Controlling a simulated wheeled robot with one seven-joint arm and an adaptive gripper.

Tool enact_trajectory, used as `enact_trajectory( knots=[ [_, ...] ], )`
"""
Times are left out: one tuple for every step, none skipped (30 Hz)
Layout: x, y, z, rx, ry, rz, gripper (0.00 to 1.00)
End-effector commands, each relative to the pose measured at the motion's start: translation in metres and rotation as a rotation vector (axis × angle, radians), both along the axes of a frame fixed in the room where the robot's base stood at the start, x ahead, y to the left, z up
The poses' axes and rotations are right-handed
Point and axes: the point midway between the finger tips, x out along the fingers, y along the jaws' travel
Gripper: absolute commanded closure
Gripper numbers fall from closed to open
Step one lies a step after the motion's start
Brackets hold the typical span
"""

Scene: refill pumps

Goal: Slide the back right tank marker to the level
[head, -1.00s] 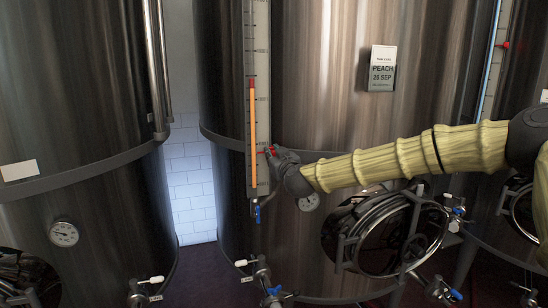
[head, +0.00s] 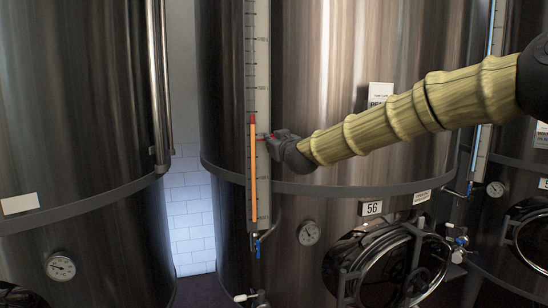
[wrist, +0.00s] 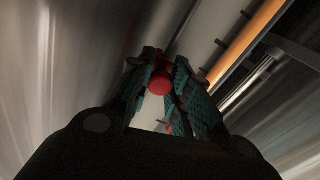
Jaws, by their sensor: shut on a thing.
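The tank (head: 350,100) in the middle carries an upright gauge scale (head: 262,60) with a glass tube. The tube holds an orange column (head: 253,175) whose red top (head: 253,119) is the level. The red marker (head: 262,137) sits on the scale a little below that top. My gripper (head: 270,140) reaches it from the right and hides part of it. In the wrist view, the marker's round red knob (wrist: 160,85) is between the teal-padded fingers of my gripper (wrist: 166,72), which is shut on it. The orange column (wrist: 246,38) runs beside the fingers.
A blue-handled valve (head: 257,246) is under the gauge. A label card (head: 380,92) is partly hidden behind my arm. A round hatch (head: 385,262) and a dial (head: 309,233) are lower on the tank. Another tank (head: 75,100) stands left.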

Motion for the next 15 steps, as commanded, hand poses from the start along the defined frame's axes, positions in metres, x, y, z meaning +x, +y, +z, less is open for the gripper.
enact_trajectory(
  knots=[
    [0.0,-0.001,0.014,-0.002,-0.006,-0.002,1.0],
    [0.0,0.0,0.02,-0.001,-0.006,-0.002,1.0],
    [0.0,0.0,0.026,-0.001,-0.006,-0.002,1.0],
    [0.0,-0.001,0.029,-0.001,-0.005,-0.002,1.0],
    [0.0,-0.001,0.033,-0.002,-0.004,-0.001,1.0],
    [0.0,-0.001,0.038,-0.002,-0.004,-0.002,1.0],
    [0.0,-0.001,0.041,-0.001,-0.004,-0.002,1.0],
    [0.0,-0.001,0.044,-0.001,-0.004,-0.002,1.0],
    [0.0,-0.001,0.047,-0.001,-0.004,-0.001,1.0],
    [0.0,-0.001,0.048,0.0,-0.003,-0.002,1.0],
    [0.0,0.0,0.05,0.0,-0.003,-0.002,1.0],
    [0.001,0.0,0.051,-0.001,-0.001,-0.001,1.0],
    [0.001,-0.001,0.052,-0.001,-0.001,-0.001,1.0],
    [0.0,-0.001,0.053,-0.001,-0.001,-0.001,1.0],
    [0.0,-0.001,0.053,-0.001,-0.001,-0.001,1.0]
  ],
)
